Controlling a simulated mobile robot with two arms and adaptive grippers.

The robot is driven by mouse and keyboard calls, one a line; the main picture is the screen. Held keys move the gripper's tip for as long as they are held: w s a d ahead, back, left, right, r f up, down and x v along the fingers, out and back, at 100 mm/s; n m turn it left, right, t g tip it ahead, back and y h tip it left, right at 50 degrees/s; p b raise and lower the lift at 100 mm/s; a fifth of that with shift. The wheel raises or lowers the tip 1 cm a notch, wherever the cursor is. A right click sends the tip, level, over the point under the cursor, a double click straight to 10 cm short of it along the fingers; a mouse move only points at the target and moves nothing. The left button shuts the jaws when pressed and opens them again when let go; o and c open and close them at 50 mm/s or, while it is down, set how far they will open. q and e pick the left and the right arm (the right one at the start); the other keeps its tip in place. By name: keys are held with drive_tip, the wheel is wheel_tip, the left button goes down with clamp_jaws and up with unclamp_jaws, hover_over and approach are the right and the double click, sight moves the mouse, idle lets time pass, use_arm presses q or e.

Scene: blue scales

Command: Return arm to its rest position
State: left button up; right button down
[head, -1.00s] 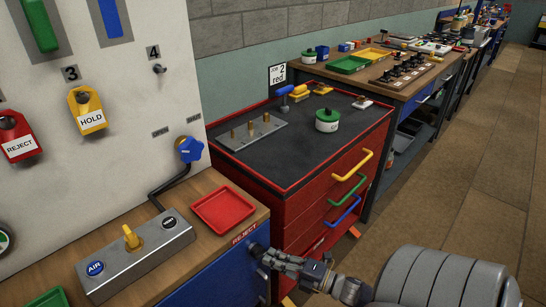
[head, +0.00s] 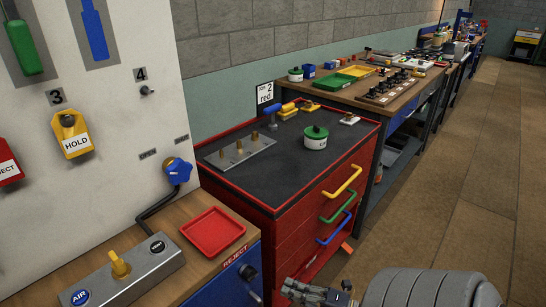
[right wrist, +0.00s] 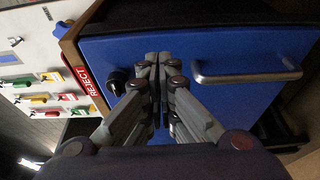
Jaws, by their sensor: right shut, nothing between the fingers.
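My right gripper (head: 287,288) shows at the bottom of the head view, right of the blue cabinet front (head: 222,284). In the right wrist view its fingers (right wrist: 158,62) are closed together with nothing between them. They point at the blue front (right wrist: 225,55), between a black round knob (right wrist: 118,80) on the left and a metal bar handle (right wrist: 246,76) on the right. In the head view the gripper stands apart from the black knob (head: 248,271). My left gripper is not in view.
A red tray (head: 213,251) and a grey switch box (head: 150,275) sit on the wooden top above the blue front. A red drawer cart (head: 300,213) with coloured handles stands behind. The floor (head: 450,220) at the right is clear.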

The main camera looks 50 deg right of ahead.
drive_tip(key=shift+v, duration=2.1)
drive_tip(key=shift+a+f, duration=0.1)
drive_tip(key=shift+f, duration=0.05)
drive_tip(key=s+a+f+m+g+h+p, duration=0.1)
drive_tip(key=s+a+f+m+g+h, duration=0.15)
drive_tip(key=f+m, duration=0.55)
drive_tip(key=s+a+f+m+g+h+p, duration=0.1)
drive_tip(key=s+f+m+g+h, duration=0.2)
drive_tip(key=f, duration=1)
drive_tip(key=s+a+f+m+g+p, duration=0.1)
drive_tip(key=s+a+f+m+g, duration=0.6)
drive_tip(key=s+a+f+g, duration=0.3)
drive_tip(key=s+a+f, duration=0.4)
drive_tip(key=s, duration=0.1)
drive_tip(key=shift+a+f+m+g, duration=0.35)
drive_tip(key=shift+a+f+m, duration=0.05)
drive_tip(key=shift+y, duration=0.25)
